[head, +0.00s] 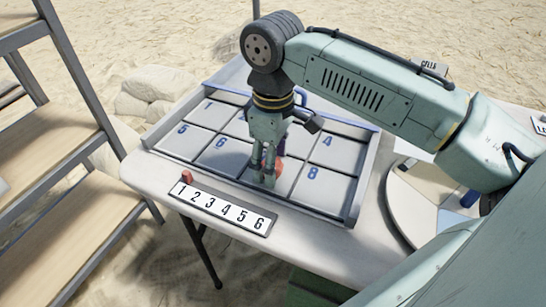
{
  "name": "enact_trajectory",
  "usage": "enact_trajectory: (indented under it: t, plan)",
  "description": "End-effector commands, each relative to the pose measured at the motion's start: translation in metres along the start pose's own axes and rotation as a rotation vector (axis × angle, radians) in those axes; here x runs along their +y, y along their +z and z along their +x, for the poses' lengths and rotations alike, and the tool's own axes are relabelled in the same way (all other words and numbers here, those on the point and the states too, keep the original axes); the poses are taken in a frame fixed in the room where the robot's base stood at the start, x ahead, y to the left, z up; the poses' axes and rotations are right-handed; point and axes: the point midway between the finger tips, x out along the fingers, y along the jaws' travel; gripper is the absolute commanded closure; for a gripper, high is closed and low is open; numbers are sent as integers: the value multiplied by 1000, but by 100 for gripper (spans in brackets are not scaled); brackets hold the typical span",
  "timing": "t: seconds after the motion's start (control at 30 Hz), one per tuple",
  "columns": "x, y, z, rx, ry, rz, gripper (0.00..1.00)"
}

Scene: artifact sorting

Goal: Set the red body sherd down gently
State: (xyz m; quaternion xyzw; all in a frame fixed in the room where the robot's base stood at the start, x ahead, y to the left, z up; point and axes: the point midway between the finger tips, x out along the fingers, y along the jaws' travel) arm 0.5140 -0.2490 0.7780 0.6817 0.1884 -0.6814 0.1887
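My gripper (264,181) points down over the front row of the numbered sorting tray (361,183). Its fingertips are low, in the compartment between those marked 6 and 8, whose own number is hidden. A red piece (279,167), which looks like the red body sherd, shows right at the fingers and is partly covered by them. I cannot tell whether the fingers are closed on it or only around it, nor whether it touches the tray floor.
A strip numbered 1 to 6 (222,208) lies along the table's front edge, with a small red object (187,176) at its left end. A round, partly coloured board (425,205) is on the right. Wooden shelves (75,225) stand left of the table (310,255).

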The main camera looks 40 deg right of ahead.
Motion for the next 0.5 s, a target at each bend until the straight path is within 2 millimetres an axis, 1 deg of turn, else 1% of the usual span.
enact_trajectory:
  t: [0.03,0.13,0.4,0.5]
  plan:
    - [0,0,0,0,0,0,35]
    - [0,0,0,0,0,0,29]
    - [0,0,0,0,1,0,29]
    - [1,0,-4,-1,2,1,29]
